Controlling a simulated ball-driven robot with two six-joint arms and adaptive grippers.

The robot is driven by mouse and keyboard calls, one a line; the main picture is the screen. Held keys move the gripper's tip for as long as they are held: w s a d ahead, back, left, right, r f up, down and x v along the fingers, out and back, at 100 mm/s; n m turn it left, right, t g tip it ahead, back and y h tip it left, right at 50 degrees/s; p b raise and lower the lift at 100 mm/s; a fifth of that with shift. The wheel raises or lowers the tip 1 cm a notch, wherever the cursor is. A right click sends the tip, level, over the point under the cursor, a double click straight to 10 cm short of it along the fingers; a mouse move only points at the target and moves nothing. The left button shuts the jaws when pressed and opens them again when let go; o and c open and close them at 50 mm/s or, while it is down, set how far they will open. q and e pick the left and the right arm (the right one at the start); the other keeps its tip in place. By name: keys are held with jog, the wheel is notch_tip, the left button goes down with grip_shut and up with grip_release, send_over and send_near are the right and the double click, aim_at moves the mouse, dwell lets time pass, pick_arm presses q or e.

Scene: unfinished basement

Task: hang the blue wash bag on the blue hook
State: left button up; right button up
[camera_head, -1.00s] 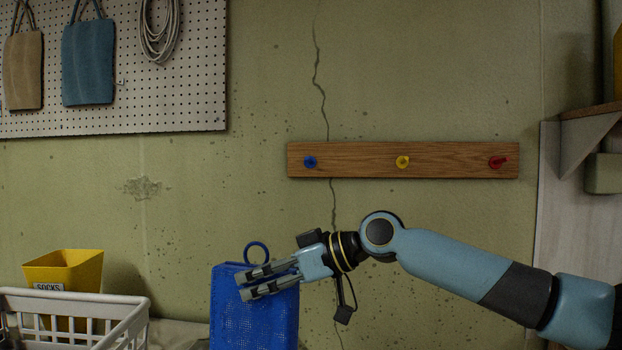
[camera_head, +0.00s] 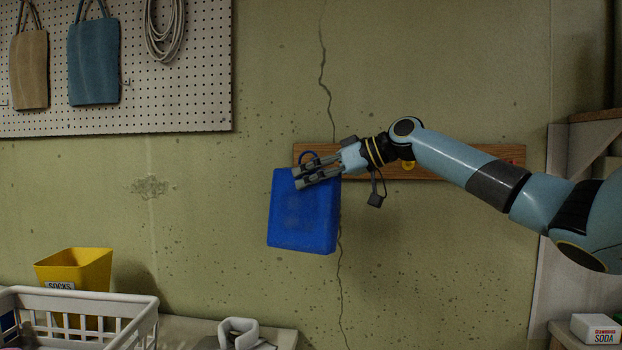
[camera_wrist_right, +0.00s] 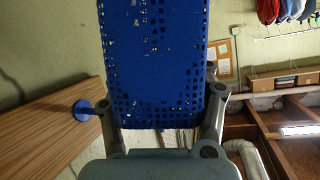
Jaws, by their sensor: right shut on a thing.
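The blue wash bag (camera_head: 302,222) hangs slightly tilted from my right gripper (camera_head: 298,178), which is shut on its upper part. In the head view I cannot make out the blue hook apart from the loop and fingers. In the right wrist view the blue hook (camera_wrist_right: 82,110) sticks out from the rail, left of the gripper, and the perforated bag (camera_wrist_right: 155,65) fills the space between the fingers. Whether loop and hook touch cannot be told. My left gripper is out of view.
The yellow hook (camera_head: 408,166) is partly behind my right arm. A white basket (camera_head: 120,315), a yellow socks bin (camera_head: 75,270) and a grey looped object (camera_head: 238,332) are low on the left. A soda box (camera_head: 596,328) is at lower right. The wall below the bag is clear.

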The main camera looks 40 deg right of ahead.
jog(key=w+d+f+b, duration=0.1)
jog(key=w+d, duration=0.4)
jog(key=d, duration=0.1)
jog(key=shift+w+d+f, duration=0.15)
jog(key=shift+d+f, duration=0.05)
jog(key=shift+f, duration=0.15)
dwell(0.5)
dwell(0.6)
jog(key=o, duration=1.4)
jog(key=shift+o, duration=0.2)
